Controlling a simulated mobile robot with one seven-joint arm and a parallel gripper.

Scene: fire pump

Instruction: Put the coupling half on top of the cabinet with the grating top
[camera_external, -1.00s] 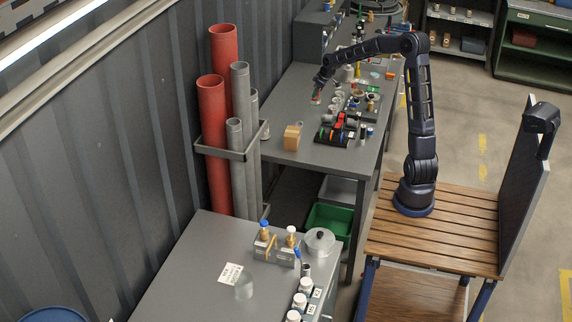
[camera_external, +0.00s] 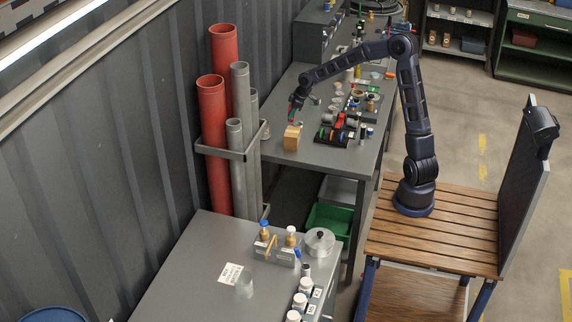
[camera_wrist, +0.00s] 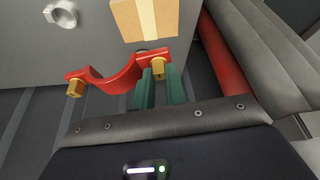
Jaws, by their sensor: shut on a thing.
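The coupling half (camera_wrist: 119,84) is a red half-ring with a flat lug and a brass-coloured bolt at each end. My gripper (camera_wrist: 160,78) has green fingers and is shut on the lug at one end, so the half-ring sticks out to the left in the wrist view. In the external view my gripper (camera_external: 296,105) is over the far workbench, just behind a small cardboard box. The coupling half is small and mostly hidden there. I cannot pick out a cabinet with a grating top for certain in these views.
The cardboard box (camera_external: 292,138) stands close to my gripper. Red pipes (camera_external: 212,118) and grey pipes stand in a rack to the left. Tools and small parts (camera_external: 340,128) crowd the bench to the right. The near grey cabinet (camera_external: 190,268) has a smooth top, partly clear.

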